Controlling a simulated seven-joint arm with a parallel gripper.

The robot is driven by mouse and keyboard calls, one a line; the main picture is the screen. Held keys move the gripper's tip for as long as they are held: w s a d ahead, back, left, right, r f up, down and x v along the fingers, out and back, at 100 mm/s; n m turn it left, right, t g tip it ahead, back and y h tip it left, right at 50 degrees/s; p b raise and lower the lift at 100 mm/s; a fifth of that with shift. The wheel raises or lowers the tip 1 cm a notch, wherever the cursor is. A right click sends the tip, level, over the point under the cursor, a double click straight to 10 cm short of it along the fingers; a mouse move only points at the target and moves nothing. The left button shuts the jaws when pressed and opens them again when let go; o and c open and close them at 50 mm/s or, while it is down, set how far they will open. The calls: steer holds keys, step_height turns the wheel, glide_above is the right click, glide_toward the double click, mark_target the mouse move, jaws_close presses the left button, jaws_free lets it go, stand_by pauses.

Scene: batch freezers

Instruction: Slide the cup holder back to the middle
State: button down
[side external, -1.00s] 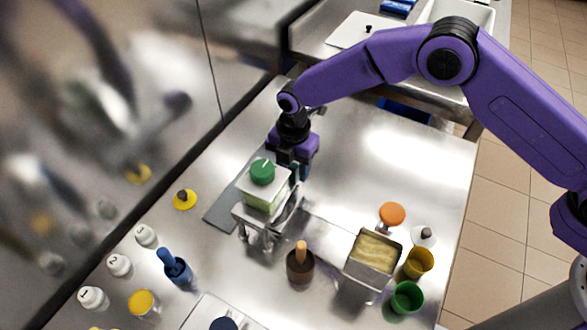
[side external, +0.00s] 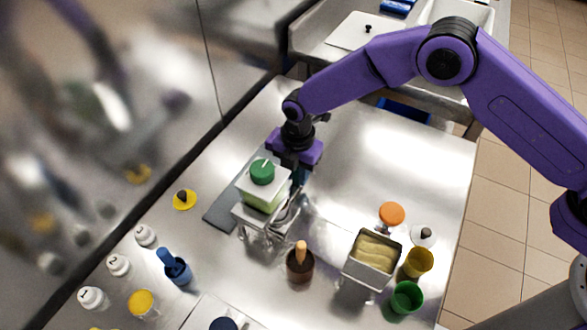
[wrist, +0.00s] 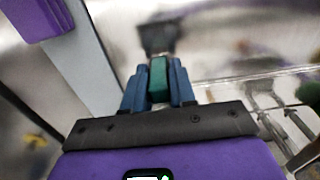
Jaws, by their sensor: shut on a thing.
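A metal stand (side external: 238,214), which looks like the cup holder, is on the steel table left of centre. A clear container (side external: 258,196) with green contents and a green lid (side external: 262,171) sits on it. My gripper (side external: 289,171) is low behind the container, its fingertips largely hidden in the side view. In the wrist view, my gripper's blue fingers (wrist: 158,84) are shut on a small green piece (wrist: 157,76), apparently a handle. A dark grey block (wrist: 160,35) lies beyond it. I cannot tell how the green piece joins the stand.
A grey strip (side external: 222,212) lies left of the stand. A brown cup (side external: 300,265) and metal pan (side external: 373,260) are in front and right. A blue cup (side external: 179,271) and white bottles (side external: 118,265) stand front left. The back right table is clear.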

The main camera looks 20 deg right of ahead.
steer(key=s+d, duration=0.7)
steer(key=shift+s+d, duration=0.15)
steer(key=shift+s, duration=0.05)
steer(key=c, duration=1)
jaws_free()
step_height(320, 180, up, 18)
steer(key=shift+f, duration=0.25)
